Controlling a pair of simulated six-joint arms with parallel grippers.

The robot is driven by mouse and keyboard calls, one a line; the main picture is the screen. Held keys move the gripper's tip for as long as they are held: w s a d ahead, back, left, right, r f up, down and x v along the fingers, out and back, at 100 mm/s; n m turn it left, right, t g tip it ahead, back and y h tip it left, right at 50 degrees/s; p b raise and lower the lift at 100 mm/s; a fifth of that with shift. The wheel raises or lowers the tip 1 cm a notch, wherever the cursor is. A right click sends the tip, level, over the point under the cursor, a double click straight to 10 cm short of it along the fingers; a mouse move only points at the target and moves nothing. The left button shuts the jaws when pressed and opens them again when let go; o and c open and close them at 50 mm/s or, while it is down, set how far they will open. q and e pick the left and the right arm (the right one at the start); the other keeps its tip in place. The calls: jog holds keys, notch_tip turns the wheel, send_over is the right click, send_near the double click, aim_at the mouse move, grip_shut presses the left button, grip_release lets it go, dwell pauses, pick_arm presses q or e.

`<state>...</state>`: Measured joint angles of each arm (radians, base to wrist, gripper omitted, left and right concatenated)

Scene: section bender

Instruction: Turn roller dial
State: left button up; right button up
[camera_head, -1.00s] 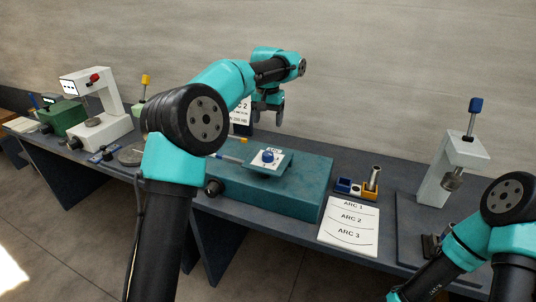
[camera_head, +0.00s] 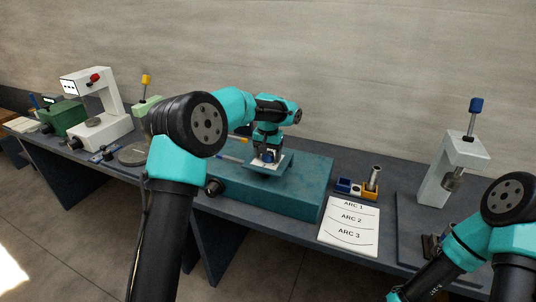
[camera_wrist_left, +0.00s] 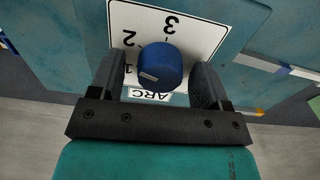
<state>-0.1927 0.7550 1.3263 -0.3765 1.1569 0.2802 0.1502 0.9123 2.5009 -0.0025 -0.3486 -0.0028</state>
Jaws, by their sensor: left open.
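The roller dial is a blue round knob (camera_wrist_left: 160,66) with a pale mark on its side. It stands on a white plate (camera_wrist_left: 196,22) marked 1, 2, 3 and ARC. In the head view the plate (camera_head: 284,165) sits on the teal machine base (camera_head: 300,197). My left gripper (camera_head: 267,156) is above the plate, pointing down, and partly hides the knob. In the left wrist view my left gripper (camera_wrist_left: 160,78) is open with one finger on each side of the knob; contact is not clear. My right arm is at the lower right edge; its gripper is not clearly visible.
A white ARC 1-2-3 sheet (camera_head: 350,226) lies right of the machine. Blue and yellow holders (camera_head: 344,186) stand behind it. A white press (camera_head: 450,165) with a blue-topped handle is at the right. Other machines, one white (camera_head: 92,98), stand at the left.

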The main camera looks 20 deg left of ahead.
aim_at(268, 153)
pick_arm(q)
jog(key=shift+c, duration=0.2)
jog(key=c, duration=0.9)
jog(key=shift+m, duration=1)
jog(key=o, duration=0.9)
jog(key=shift+o, duration=0.2)
jog(key=shift+r, duration=0.1)
notch_tip(268, 153, up, 17)
jog(key=shift+r, duration=0.15)
